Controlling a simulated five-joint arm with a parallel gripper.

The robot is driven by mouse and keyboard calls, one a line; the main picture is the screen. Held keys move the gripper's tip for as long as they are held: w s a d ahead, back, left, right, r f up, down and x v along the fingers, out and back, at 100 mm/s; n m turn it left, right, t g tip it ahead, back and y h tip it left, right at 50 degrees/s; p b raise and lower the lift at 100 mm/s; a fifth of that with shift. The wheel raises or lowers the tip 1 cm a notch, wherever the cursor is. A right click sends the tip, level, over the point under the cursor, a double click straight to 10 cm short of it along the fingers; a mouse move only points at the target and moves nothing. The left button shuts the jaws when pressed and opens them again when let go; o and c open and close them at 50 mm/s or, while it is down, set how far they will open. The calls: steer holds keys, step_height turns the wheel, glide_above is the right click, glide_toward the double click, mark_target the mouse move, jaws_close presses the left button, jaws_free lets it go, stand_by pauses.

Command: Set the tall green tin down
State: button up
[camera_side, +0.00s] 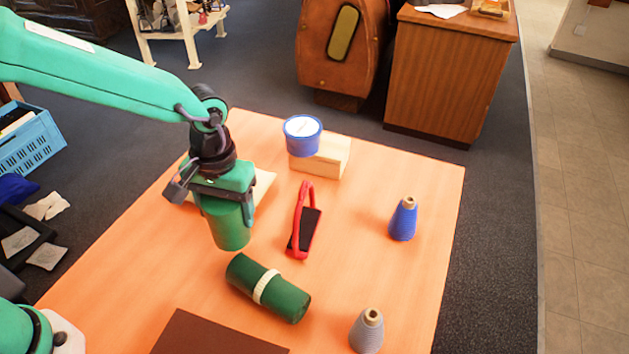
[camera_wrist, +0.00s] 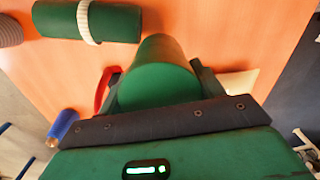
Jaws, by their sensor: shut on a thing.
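The tall green tin (camera_side: 230,230) is a plain green cylinder, held nearly upright between the fingers of my gripper (camera_side: 223,208). In the wrist view the tin (camera_wrist: 158,68) fills the space between the two dark fingers of my gripper (camera_wrist: 160,86). Its lower end is over the orange table (camera_side: 390,280); I cannot tell whether it touches the top. My gripper is shut on it and hides its upper part in the side view.
A green roll with a pale band (camera_side: 289,300) lies close in front. A red-handled black item (camera_side: 308,230) is right of the tin. A blue cup (camera_side: 302,138) is by a wooden block (camera_side: 328,160). A blue cone (camera_side: 403,222), grey cone (camera_side: 367,333) and brown mat (camera_side: 215,335) are around.

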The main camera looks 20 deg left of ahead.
steer(key=shift+w+a+f, duration=0.35)
steer(key=shift+w, duration=0.2)
steer(key=shift+w+a+f, duration=0.35)
steer(key=shift+w, duration=0.2)
steer(key=shift+f, duration=0.15)
steer(key=shift+f, duration=1.9)
steer(key=shift+f, duration=0.1)
steer(key=o, duration=1.3)
